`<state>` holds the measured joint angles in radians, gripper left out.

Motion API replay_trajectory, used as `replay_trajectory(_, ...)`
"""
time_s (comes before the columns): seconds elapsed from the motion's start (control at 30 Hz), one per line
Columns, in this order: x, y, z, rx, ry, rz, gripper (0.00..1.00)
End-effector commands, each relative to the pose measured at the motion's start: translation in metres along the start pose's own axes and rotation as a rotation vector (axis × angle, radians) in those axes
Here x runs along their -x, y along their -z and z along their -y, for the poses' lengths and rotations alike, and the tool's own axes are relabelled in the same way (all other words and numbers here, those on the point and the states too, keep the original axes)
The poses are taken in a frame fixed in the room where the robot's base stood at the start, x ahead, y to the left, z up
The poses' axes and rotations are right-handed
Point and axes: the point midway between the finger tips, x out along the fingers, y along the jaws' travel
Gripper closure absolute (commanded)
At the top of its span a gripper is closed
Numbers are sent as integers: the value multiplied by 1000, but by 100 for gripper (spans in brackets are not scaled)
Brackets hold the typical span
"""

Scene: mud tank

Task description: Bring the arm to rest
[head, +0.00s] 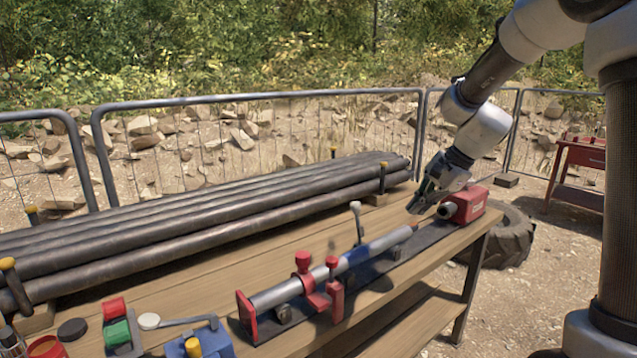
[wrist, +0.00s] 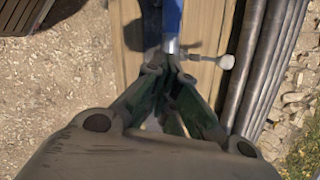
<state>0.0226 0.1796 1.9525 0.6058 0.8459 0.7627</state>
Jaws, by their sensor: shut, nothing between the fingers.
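My gripper (head: 416,205) hangs from my arm on the right of the head view, above the right end of the wooden workbench (head: 385,291). Its fingers are shut and hold nothing. A grey pipe (head: 378,247) lies in a red and blue holding rig on the bench, and its coppery right end is close to the fingertips in the picture. I cannot tell whether they touch. In the wrist view the shut fingers (wrist: 170,68) point at the bench, with a blue part (wrist: 172,18) just beyond the tips.
A red box-shaped unit (head: 470,203) stands at the bench's right end. Long dark pipes (head: 220,205) lie stacked along the back. Small tools and blocks crowd the left front. A metal fence (head: 250,97) runs behind. A tyre (head: 510,240) and a red table (head: 583,158) stand right.

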Motion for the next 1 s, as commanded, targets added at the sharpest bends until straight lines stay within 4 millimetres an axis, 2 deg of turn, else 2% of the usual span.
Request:
replay_trajectory(0.03,17,-7,-27,160,-46,-20,100)
replay_trajectory(0.1,39,-14,-66,396,-118,-44,100)
replay_trajectory(0.3,102,-32,-169,937,-300,-105,100)
replay_trajectory(0.4,127,-39,-213,1105,-368,-150,100)
replay_trajectory(0.5,145,-44,-243,1172,-394,-213,100)
replay_trajectory(0.63,158,-52,-259,1201,-367,-289,100)
replay_trajectory(0.8,171,-59,-258,1216,-322,-349,100)
replay_trajectory(1.0,172,-60,-257,1217,-317,-354,100)
